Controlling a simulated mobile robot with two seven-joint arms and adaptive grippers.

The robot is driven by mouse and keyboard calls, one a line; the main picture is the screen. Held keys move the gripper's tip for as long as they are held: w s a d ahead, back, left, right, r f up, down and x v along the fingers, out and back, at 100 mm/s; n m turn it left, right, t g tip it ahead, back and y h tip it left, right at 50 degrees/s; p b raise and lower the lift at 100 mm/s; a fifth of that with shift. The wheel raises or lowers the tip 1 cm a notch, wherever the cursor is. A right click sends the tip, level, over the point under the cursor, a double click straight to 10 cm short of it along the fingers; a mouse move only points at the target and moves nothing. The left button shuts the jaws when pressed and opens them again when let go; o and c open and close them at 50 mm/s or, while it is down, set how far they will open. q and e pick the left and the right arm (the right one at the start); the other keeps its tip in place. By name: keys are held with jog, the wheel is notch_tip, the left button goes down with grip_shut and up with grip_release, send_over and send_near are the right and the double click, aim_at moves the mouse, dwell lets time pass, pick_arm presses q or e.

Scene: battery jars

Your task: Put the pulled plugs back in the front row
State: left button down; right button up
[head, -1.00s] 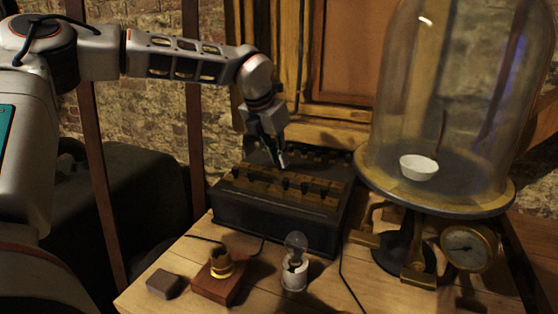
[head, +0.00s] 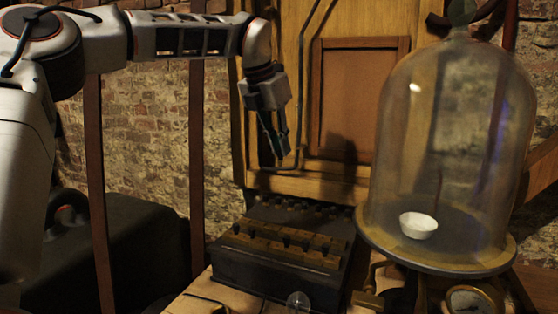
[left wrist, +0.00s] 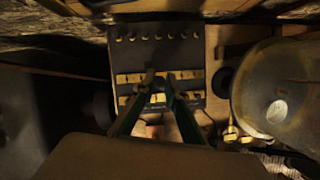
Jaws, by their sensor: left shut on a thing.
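The black box (head: 282,274) with brass strips (head: 275,240) stands on the table below my left gripper. Several small dark plugs stand along the strips in the head view. A row of several small pegs or holders (left wrist: 158,38) runs along the box's far side in the left wrist view. My left gripper (head: 280,157) hangs fingers-down above the far part of the box, clear of it. It is shut on a small dark plug (left wrist: 160,80), which is hard to make out between the fingertips. My right gripper is out of view.
A glass bell jar (head: 450,150) over a white bowl (head: 418,226) stands on a round plate to the right, with a gauge (head: 470,300) below. A bulb (head: 298,302) is in front of the box. A wooden panel (head: 355,100) stands behind.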

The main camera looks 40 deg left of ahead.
pick_arm(q)
jog(key=shift+r, duration=0.1)
jog(key=shift+s+d+f+m+g+h+b, duration=0.25)
jog(key=shift+s+f+m+h+b, duration=0.3)
jog(key=shift+s+f+m+b, duration=1.5)
jog(key=shift+s+d+f+m+g+h+b, duration=0.25)
jog(key=shift+f+m+h+b, duration=0.65)
jog(key=shift+f, duration=2.45)
jog(key=shift+s+d+f+m+g+h+b, duration=0.25)
jog(key=shift+s+f+m+b, duration=1)
jog(key=shift+f+m+b, duration=1.05)
jog(key=shift+f+n, duration=0.65)
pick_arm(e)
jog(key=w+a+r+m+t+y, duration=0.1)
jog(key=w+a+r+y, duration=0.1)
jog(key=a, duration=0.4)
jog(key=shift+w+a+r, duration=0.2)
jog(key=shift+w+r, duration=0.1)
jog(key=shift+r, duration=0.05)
pick_arm(q)
jog(key=shift+f, duration=0.35)
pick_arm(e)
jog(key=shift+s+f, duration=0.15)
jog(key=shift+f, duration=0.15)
pick_arm(q)
jog(key=shift+f, duration=1.05)
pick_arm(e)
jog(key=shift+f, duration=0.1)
